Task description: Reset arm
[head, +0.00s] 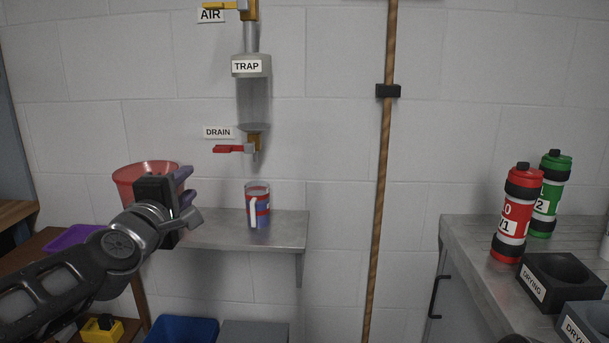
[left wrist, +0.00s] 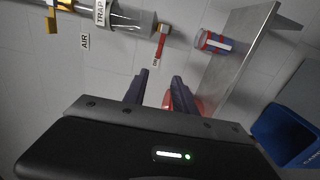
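My left gripper (head: 188,187) is raised in front of the wall shelf at the left of the head view. In the left wrist view its two dark fingers (left wrist: 160,84) are apart with nothing held between them. The red bucket (head: 130,178) is partly hidden behind the gripper in the head view. In the left wrist view a bit of the red bucket (left wrist: 184,100) shows behind the fingers. My right gripper is not in view.
A red, white and blue can (head: 257,207) stands on the metal shelf (head: 215,237). Above it hang the trap (head: 252,88) and red drain handle (head: 230,149). At right, red (head: 516,215) and green (head: 550,195) bottles stand by drying holders (head: 555,285). A blue bin (head: 183,331) is below.

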